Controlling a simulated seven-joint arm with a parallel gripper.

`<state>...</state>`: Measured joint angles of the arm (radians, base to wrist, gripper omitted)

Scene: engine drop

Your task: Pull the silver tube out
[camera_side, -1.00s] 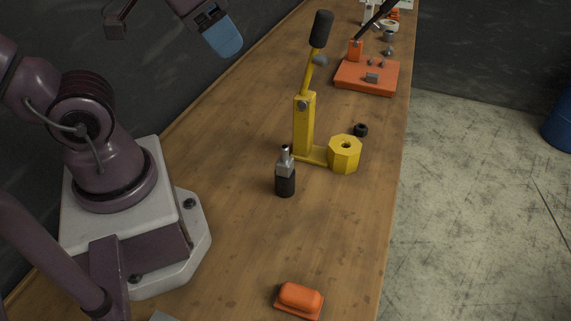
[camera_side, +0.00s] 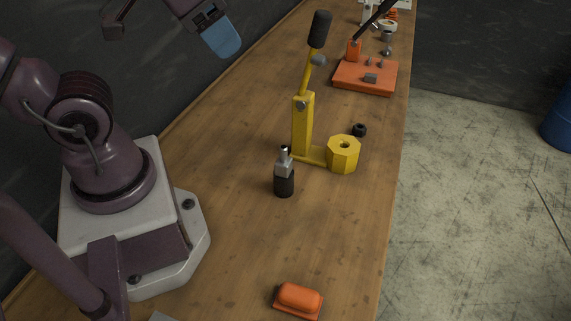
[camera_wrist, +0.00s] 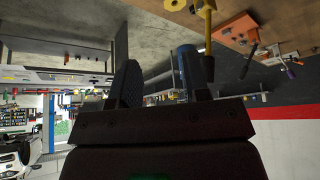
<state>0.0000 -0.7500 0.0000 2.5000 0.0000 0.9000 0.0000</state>
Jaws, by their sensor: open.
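A small silver tube (camera_side: 284,154) stands upright out of a dark cylinder (camera_side: 284,186) with a grey collar, on the wooden bench in the side view. My gripper (camera_side: 224,38) is high above the bench at the upper left, well apart from the tube. Only one blue finger shows clearly there. In the wrist view my gripper (camera_wrist: 158,78) is open, with two fingers apart and nothing between them. The tube cannot be made out in the wrist view.
A yellow lever press (camera_side: 303,125) with an octagonal block (camera_side: 343,154) stands just behind the tube. An orange lever stand (camera_side: 364,78) is farther back. An orange block (camera_side: 298,299) lies at the front. Bare bench (camera_side: 240,240) surrounds the tube's near side.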

